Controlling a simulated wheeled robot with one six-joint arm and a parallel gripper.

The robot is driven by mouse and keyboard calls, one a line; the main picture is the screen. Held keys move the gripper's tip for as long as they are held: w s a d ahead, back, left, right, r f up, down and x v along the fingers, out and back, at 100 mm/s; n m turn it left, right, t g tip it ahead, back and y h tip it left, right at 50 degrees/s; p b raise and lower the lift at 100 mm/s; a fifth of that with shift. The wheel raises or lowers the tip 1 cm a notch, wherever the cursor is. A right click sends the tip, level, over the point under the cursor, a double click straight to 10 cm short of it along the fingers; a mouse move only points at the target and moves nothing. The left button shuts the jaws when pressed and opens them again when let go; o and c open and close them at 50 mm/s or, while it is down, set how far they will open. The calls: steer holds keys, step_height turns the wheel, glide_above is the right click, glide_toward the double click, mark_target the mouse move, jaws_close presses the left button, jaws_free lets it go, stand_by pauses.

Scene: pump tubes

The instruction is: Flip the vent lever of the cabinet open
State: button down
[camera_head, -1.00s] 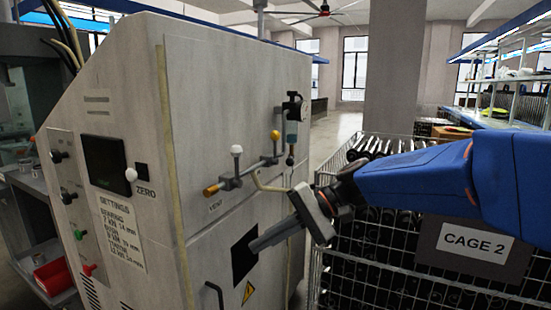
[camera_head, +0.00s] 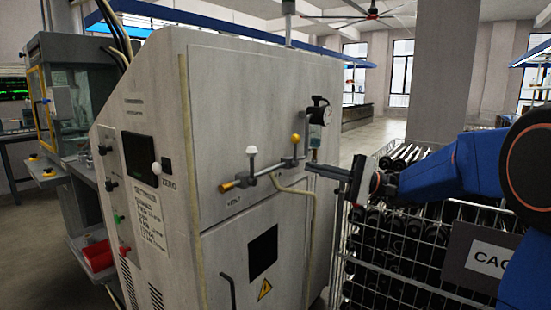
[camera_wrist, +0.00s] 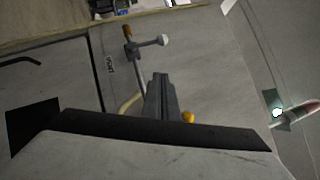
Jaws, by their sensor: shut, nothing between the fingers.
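The grey cabinet (camera_head: 225,105) has a small pipe on its side above the word VENT (camera_head: 234,201). The lever with a white knob (camera_head: 251,151) stands up from the pipe, beside its orange end (camera_head: 228,186). In the wrist view the white knob (camera_wrist: 163,40) sticks out to the right of the pipe. A second lever with a yellow knob (camera_head: 295,138) is farther right; that knob also shows in the wrist view (camera_wrist: 188,117). My gripper (camera_head: 310,167) is shut and empty, its tips near the pipe's right end. I cannot tell whether they touch it. In the wrist view the fingers (camera_wrist: 160,78) hide part of the pipe.
A wire cage (camera_head: 385,245) of dark parts stands close right of the cabinet, under my arm. A black panel (camera_head: 263,252) is low on the cabinet.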

glide_toward(256, 154)
steer(key=w+a, duration=0.4)
steer(key=w, duration=0.1)
steer(key=shift+s+a+r, duration=0.25)
steer(key=shift+s+a, duration=0.25)
steer(key=shift+a, duration=0.05)
steer(key=shift+s+a+r, duration=0.3)
steer(key=shift+s+a, duration=0.2)
steer(key=shift+a, duration=0.05)
steer(key=n+h, duration=0.1)
steer(key=s+a+n+h, duration=0.1)
steer(key=n, duration=0.1)
steer(key=s+r+n+g, duration=0.1)
steer(key=shift+s+a+r+n+h, duration=0.2)
steer(key=shift+a+n+h, duration=0.1)
steer(key=shift+a+h, duration=0.1)
steer(key=s+a+f+n+t+h, duration=0.1)
steer(key=s+n+h, duration=0.1)
steer(key=s+a+f+n+t+h, duration=0.1)
steer(key=a+n+h, duration=0.1)
steer(key=n, duration=0.1)
steer(key=s+a+f+n+t+h, duration=0.1)
steer(key=s+n+h, duration=0.1)
steer(key=h, duration=0.1)
steer(key=shift+s+a+f+n, duration=0.25)
steer(key=shift+s+f+n, duration=0.05)
steer(key=shift+s, duration=0.05)
